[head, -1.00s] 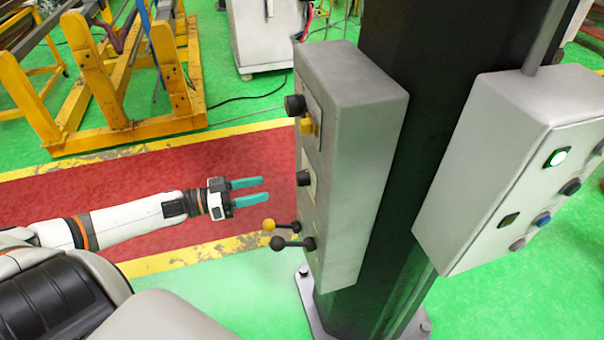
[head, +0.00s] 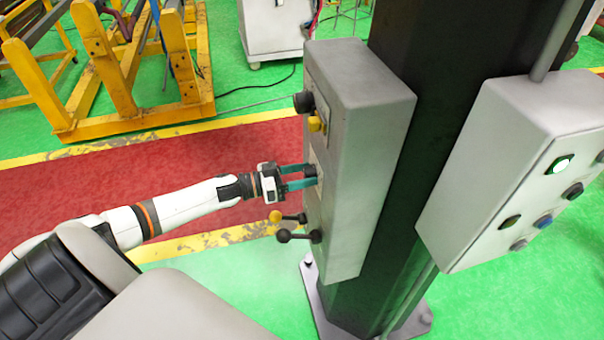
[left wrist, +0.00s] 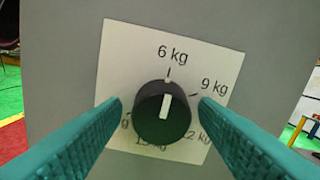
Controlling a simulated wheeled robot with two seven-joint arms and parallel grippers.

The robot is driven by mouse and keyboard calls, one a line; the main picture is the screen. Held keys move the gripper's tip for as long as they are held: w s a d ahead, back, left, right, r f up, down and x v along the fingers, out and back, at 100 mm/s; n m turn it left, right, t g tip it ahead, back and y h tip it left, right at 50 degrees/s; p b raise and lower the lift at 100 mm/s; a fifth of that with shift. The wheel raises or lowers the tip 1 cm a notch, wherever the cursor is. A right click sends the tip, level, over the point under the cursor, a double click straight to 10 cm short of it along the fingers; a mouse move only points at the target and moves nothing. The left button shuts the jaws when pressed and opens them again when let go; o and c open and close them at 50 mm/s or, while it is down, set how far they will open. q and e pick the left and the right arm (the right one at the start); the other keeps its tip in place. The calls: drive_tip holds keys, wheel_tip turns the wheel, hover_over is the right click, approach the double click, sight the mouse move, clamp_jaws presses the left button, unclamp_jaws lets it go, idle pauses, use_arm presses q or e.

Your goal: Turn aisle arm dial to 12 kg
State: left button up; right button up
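The black dial (left wrist: 162,112) sits on a white label plate (left wrist: 128,45) on the side of a grey box (head: 365,150). Its white pointer points up at the 6 kg mark. The 9 kg mark is at upper right; 12 kg at lower right is partly covered by a finger, and 15 kg at the bottom is partly hidden by the dial. The left-hand label is mostly hidden. My left gripper (head: 310,176) is open, its teal fingers on either side of the dial; I cannot tell whether they touch it. My right gripper is not in view.
A black knob (head: 303,102) and a yellow knob (head: 316,124) are above the dial. A yellow-ended lever (head: 275,216) and a black lever (head: 284,236) stick out below. A black column (head: 415,140) and a second control box (head: 490,170) stand to the right.

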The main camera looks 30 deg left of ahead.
use_arm(q)
drive_tip(key=c, duration=0.8)
drive_tip(key=shift+c, duration=0.2)
